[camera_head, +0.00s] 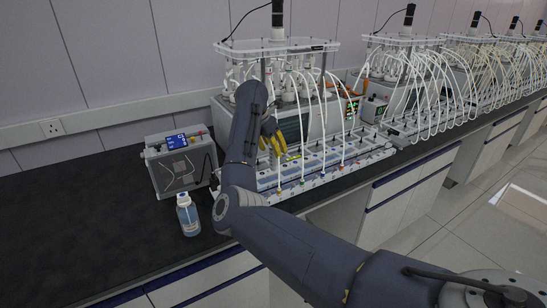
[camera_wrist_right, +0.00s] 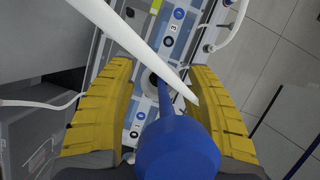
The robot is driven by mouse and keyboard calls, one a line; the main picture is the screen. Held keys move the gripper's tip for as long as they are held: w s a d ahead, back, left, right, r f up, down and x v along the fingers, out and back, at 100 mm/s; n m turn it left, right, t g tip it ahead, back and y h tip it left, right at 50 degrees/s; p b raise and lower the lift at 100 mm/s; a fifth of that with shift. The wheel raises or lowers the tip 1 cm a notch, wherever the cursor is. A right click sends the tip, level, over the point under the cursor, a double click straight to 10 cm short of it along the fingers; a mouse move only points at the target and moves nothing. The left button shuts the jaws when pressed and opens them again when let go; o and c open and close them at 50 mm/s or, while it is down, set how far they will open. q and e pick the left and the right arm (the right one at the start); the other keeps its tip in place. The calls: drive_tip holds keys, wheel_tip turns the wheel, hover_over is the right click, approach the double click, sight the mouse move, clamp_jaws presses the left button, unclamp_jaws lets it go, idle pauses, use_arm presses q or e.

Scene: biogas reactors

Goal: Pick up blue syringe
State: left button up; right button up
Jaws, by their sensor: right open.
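The blue syringe (camera_wrist_right: 178,150) shows large at the bottom of the right wrist view, with its narrow end pointing away from the camera towards the rack below. My right gripper (camera_wrist_right: 160,72) is open, with one yellow finger on either side of the syringe. The left finger stands clear of it; I cannot tell whether the right one touches it. In the head view my right gripper (camera_head: 279,143) is above the reactor's front rack. I cannot make out the syringe there, where my arm and gripper cover part of the rack. My left gripper is not in view.
A white tube (camera_wrist_right: 130,42) crosses between the fingers in the wrist view. Several tubes hang around the reactor (camera_head: 290,47). A blue-labelled bottle (camera_head: 188,216) and a grey box (camera_head: 178,165) stand to the left. The black bench (camera_head: 85,215) is clear farther left.

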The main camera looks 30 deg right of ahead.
drive_tip(key=shift+w+d+f, duration=0.1)
drive_tip(key=shift+d+f, duration=0.15)
drive_tip(key=shift+f, duration=0.4)
drive_tip(key=shift+c, duration=0.4)
clamp_jaws()
